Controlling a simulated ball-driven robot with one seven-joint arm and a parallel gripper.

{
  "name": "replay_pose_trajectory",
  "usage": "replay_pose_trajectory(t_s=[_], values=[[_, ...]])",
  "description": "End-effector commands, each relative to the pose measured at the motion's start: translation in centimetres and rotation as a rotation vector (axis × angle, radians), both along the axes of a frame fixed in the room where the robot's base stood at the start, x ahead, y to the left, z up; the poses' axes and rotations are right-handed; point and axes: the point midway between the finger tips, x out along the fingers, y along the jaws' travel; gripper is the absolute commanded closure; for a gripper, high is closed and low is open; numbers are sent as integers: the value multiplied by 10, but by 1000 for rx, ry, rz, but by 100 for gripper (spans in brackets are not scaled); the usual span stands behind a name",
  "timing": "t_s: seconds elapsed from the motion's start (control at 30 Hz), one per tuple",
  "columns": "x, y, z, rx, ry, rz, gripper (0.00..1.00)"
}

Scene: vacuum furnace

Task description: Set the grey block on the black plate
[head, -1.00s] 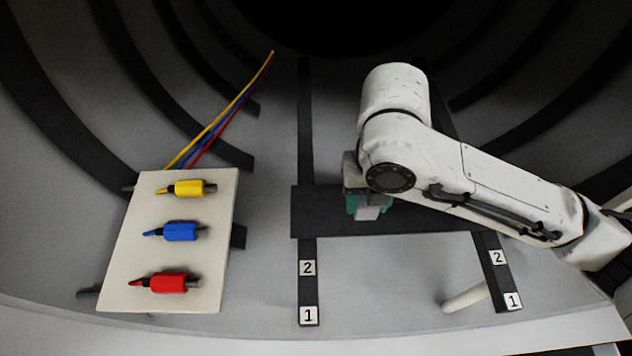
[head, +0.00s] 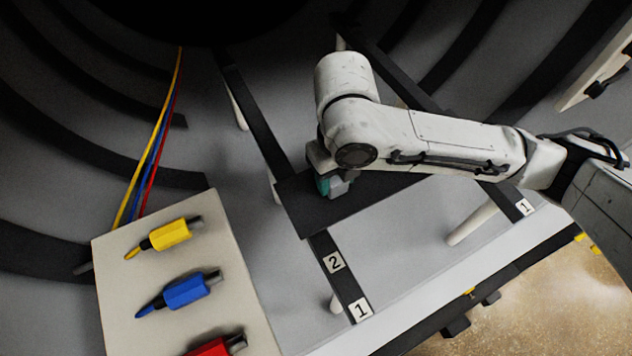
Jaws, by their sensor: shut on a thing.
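The grey block (head: 338,188) shows only in part, at the tip of my gripper (head: 326,186), whose teal finger shows beside it. My gripper is shut on the block. The black plate (head: 308,217) lies across two dark rails, and the block is over its left part. I cannot tell whether the block touches the plate. My arm hides the back of the plate and much of its right part.
A pale board (head: 125,290) with yellow (head: 170,234), blue (head: 187,290) and red (head: 218,346) connectors stands at the lower left. Coloured cables (head: 160,140) run behind it. Numbered rails (head: 333,262) slope across the furnace floor. Pale posts (head: 472,225) stand below the rails.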

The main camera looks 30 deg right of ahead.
Motion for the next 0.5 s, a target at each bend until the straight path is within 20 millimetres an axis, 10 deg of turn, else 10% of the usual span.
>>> replay_pose_trajectory(t_s=[0.5], values=[[-2, -6, -9, -1, -1, 0, 88]])
